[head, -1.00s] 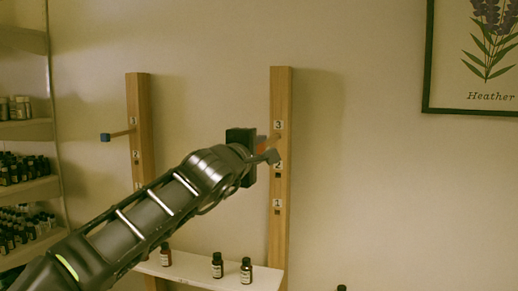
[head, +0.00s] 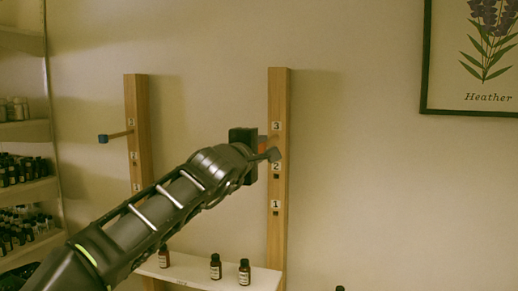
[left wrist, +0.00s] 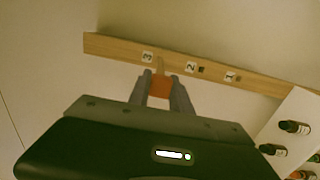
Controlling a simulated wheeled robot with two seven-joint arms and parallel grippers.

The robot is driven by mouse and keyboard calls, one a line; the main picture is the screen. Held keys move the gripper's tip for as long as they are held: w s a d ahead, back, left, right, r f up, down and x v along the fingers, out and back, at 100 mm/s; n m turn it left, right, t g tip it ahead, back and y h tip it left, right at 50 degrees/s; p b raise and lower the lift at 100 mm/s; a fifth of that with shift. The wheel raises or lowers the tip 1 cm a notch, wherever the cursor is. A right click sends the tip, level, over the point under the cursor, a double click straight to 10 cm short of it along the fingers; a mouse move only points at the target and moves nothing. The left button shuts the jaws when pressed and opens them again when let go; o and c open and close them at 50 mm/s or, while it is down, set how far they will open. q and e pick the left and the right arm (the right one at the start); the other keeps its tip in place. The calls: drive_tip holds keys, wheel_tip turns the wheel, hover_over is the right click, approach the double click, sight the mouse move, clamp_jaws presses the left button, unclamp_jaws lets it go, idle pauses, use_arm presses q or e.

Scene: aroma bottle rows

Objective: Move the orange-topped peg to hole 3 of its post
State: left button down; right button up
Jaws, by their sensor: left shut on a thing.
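The orange-topped peg (left wrist: 160,88) is between the fingers of my left gripper (left wrist: 161,80), which is shut on its orange head. In the head view the gripper (head: 267,149) is at the right wooden post (head: 278,230), and a bit of the peg's orange head (head: 263,143) shows. The peg's thin shaft points at the post just beside label 3 (left wrist: 147,57), where hole 3 is covered by it. I cannot tell how deep the tip is in. Holes 2 (left wrist: 201,70) and 1 (left wrist: 238,78) are empty. My right gripper is not in view.
A second post (head: 137,110) at left holds a blue-topped peg (head: 103,138) near its top label. A white shelf (head: 205,276) with several small bottles is below. Bottle racks (head: 25,190) stand at far left.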

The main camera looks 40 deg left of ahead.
use_arm(q)
drive_tip(key=shift+x, duration=1.9)
drive_tip(key=c, duration=1.1)
unclamp_jaws()
drive_tip(key=shift+a, duration=0.1)
drive_tip(key=shift+s+f+b, duration=0.1)
drive_tip(key=shift+s+b, duration=0.3)
drive_tip(key=shift+s, duration=0.1)
drive_tip(key=b+v, duration=0.2)
drive_tip(key=v, duration=0.5)
